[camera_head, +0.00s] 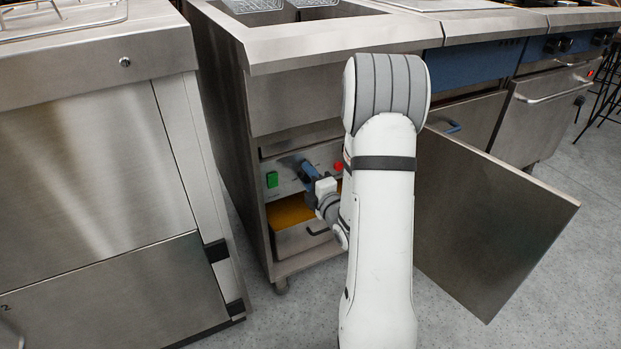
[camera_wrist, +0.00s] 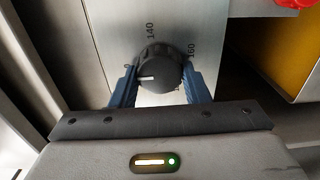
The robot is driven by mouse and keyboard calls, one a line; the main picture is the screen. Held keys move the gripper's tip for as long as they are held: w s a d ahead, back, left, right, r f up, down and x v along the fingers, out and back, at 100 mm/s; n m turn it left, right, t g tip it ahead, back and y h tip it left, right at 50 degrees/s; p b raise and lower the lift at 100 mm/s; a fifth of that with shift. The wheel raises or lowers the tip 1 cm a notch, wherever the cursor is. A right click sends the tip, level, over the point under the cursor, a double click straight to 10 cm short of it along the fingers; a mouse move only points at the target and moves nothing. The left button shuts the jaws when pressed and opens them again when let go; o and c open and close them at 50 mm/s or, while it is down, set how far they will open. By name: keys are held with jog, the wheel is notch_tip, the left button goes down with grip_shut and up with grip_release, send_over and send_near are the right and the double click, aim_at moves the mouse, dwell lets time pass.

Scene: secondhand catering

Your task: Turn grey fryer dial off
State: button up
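The dial (camera_wrist: 160,65) is dark grey and round, on a metal panel with printed numbers; 140 and 160 can be read. Its white pointer line points to the left in the wrist view. My gripper (camera_wrist: 160,84) has its blue fingers on both sides of the dial, seemingly touching it. In the camera_head view my gripper (camera_head: 308,172) reaches into the open fryer cabinet (camera_head: 256,190) and hides the dial there. The control panel (camera_head: 285,178) carries a green switch (camera_head: 272,179) and a red button (camera_head: 338,165).
The cabinet door (camera_head: 490,225) stands open to the right of my arm. Below the panel is an orange-lit opening and a metal drawer (camera_head: 300,238) with a handle. A steel unit (camera_head: 90,170) stands close on the left.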

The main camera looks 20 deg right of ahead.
jog(key=o, duration=0.5)
jog(key=shift+c, duration=0.2)
jog(key=s+p, duration=0.7)
jog(key=p, duration=0.2)
jog(key=shift+s+d, duration=0.15)
jog(key=shift+s, duration=0.2)
